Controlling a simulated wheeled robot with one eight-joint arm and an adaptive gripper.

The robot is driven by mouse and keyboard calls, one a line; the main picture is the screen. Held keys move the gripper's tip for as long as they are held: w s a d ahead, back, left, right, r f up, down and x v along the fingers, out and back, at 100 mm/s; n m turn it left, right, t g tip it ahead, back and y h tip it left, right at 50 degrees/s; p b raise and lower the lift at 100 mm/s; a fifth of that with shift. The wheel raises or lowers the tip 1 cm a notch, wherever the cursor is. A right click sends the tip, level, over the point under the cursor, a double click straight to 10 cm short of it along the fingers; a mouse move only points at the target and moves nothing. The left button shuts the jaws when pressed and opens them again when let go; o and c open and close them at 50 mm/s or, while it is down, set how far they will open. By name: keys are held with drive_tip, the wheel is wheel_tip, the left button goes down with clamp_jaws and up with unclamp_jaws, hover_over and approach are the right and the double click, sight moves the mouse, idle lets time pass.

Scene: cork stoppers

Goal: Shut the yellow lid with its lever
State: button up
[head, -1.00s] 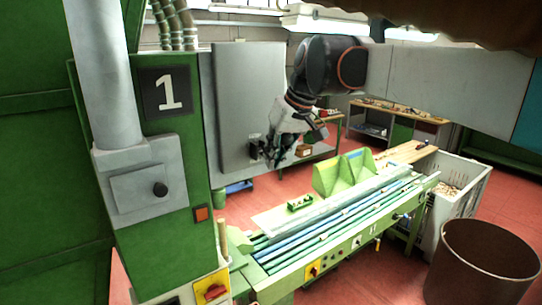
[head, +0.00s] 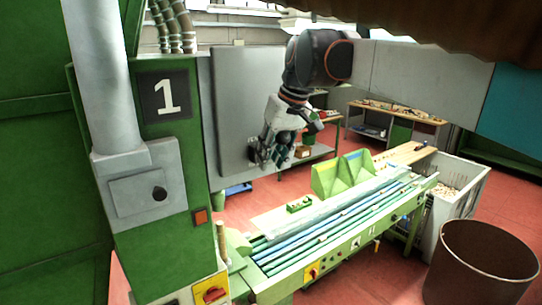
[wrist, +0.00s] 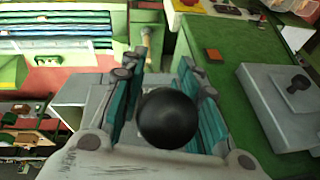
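I see no yellow lid in either view. A large grey panel (head: 232,95) stands upright beside the green cabinet in the head view, with a small dark fitting (head: 253,152) on its lower right. My gripper (head: 272,155) hangs before this part of the panel, pointing down. In the wrist view its teal-padded fingers (wrist: 162,75) are apart, and a round black ball (wrist: 168,118) sits between them, hiding part of the pads. I cannot tell whether the pads touch the ball. A yellow plate with a red rotary switch (head: 213,294) shows at the bottom of the head view.
The green cabinet (head: 40,160) with a grey box (head: 145,188) stands left.

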drive_tip(key=v, duration=1.2)
drive_tip(key=shift+d, duration=0.1)
idle(0.8)
